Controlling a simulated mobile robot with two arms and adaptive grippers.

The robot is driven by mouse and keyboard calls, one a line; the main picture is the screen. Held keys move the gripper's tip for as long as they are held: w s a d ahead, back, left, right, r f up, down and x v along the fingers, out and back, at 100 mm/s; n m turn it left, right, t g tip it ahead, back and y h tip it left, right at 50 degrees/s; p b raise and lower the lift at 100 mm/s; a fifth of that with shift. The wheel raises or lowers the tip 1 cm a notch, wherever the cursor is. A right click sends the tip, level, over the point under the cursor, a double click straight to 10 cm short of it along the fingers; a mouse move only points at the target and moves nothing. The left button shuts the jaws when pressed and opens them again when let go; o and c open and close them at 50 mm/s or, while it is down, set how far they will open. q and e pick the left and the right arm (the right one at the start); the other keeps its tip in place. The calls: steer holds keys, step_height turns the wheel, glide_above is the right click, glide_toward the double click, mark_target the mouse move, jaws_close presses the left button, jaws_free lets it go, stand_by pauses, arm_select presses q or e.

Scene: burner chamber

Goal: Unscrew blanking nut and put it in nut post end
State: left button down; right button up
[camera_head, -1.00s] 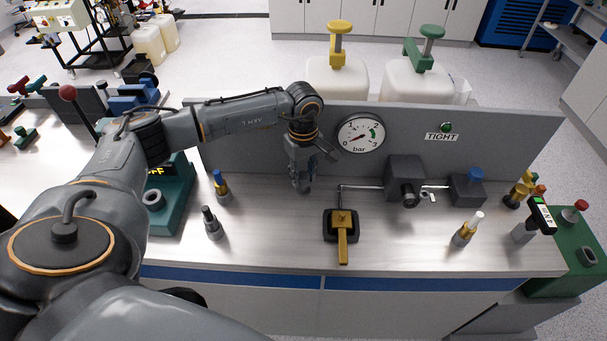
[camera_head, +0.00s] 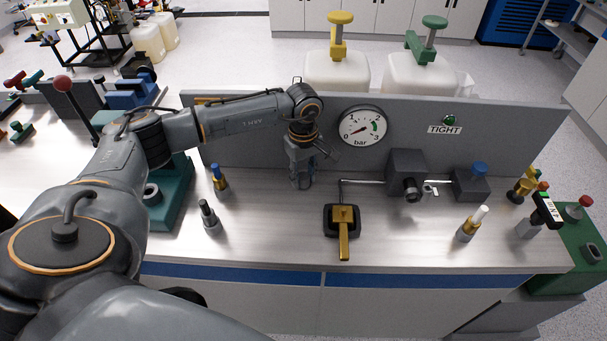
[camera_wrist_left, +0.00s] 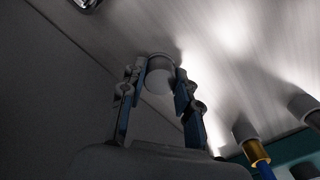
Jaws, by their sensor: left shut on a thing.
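My left gripper (camera_head: 302,184) hangs over the bench near the grey back panel, left of the brass lever valve. In the left wrist view its two fingers (camera_wrist_left: 160,88) are shut on a round, pale grey piece (camera_wrist_left: 160,72), probably the blanking nut. The fingers hide its sides, and I cannot tell whether it is still on a thread. The head view hides this piece behind the fingers. Upright posts stand on the bench: a grey one (camera_head: 209,215), a blue-topped brass one (camera_head: 219,179) and a white-topped brass one (camera_head: 471,224). No label shows which is the nut post end. My right gripper is not in view.
The brass lever valve (camera_head: 343,230) and its thin pipe are right of my gripper. A pressure gauge (camera_head: 363,128) and a TIGHT sign (camera_head: 445,129) are on the back panel (camera_head: 250,135). A dark grey block (camera_head: 407,175) stands further right.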

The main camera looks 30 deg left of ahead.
arm_select(q)
steer(key=c, duration=0.9)
jaws_free()
step_height(320, 180, up, 12)
steer(key=shift+f, duration=0.1)
